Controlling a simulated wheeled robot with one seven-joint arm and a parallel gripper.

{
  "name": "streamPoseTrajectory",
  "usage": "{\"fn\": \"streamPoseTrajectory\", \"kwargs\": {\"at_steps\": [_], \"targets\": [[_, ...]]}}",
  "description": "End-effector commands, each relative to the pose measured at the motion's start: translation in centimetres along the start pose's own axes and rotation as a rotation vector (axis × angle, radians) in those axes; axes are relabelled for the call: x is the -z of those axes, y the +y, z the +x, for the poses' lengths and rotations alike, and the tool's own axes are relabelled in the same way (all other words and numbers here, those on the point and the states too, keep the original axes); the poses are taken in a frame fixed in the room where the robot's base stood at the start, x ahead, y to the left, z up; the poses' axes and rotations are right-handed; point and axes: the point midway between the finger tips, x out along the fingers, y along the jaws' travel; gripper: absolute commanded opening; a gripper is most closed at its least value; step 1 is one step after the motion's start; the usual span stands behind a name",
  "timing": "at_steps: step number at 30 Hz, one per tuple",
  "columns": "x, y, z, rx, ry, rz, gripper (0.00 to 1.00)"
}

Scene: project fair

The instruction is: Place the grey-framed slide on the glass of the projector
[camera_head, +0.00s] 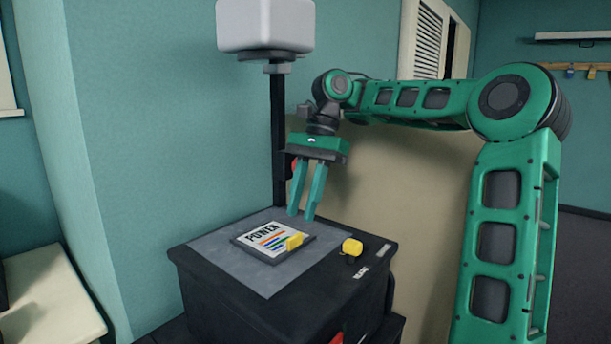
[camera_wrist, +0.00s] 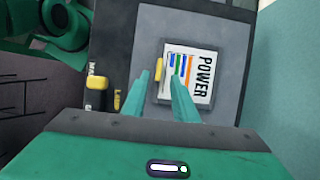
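The grey-framed slide (camera_head: 307,240), with the word POWER, coloured stripes and a yellow tab (camera_head: 294,241), lies flat on the grey glass (camera_head: 215,243) on top of the black projector (camera_head: 232,305). The wrist view also shows the slide (camera_wrist: 202,101), its tab (camera_wrist: 159,69), and the glass (camera_wrist: 180,22) around it. My gripper (camera_head: 301,214) is open and empty, pointing down above the tab side of the slide. In the wrist view its fingertips (camera_wrist: 161,73) appear on either side of the tab. In the head view they are above the tab, apart from it.
A yellow knob (camera_head: 352,246) stands on the projector's top, right of the glass. A black post (camera_head: 278,130) rises behind the glass and carries a white head (camera_head: 265,25) above it. A pale table (camera_head: 50,300) is at the left. The glass in front of the slide is clear.

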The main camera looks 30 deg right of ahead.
Motion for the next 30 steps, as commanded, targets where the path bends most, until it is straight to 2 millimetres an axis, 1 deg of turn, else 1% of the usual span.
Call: {"fn": "streamPoseTrajectory", "kwargs": {"at_steps": [8, 21, 24, 30], "targets": [[0.1, 0.2, -1.9, 0.009, -0.003, 0.0, 0.26], [0.0, 0.2, -5.8, 0.009, 0.001, 0.0, 0.26], [0.0, 0.2, -6.4, 0.009, 0.0, 0.0, 0.26], [0.0, 0.3, -6.7, 0.007, 0.0, 0.001, 0.26]]}}
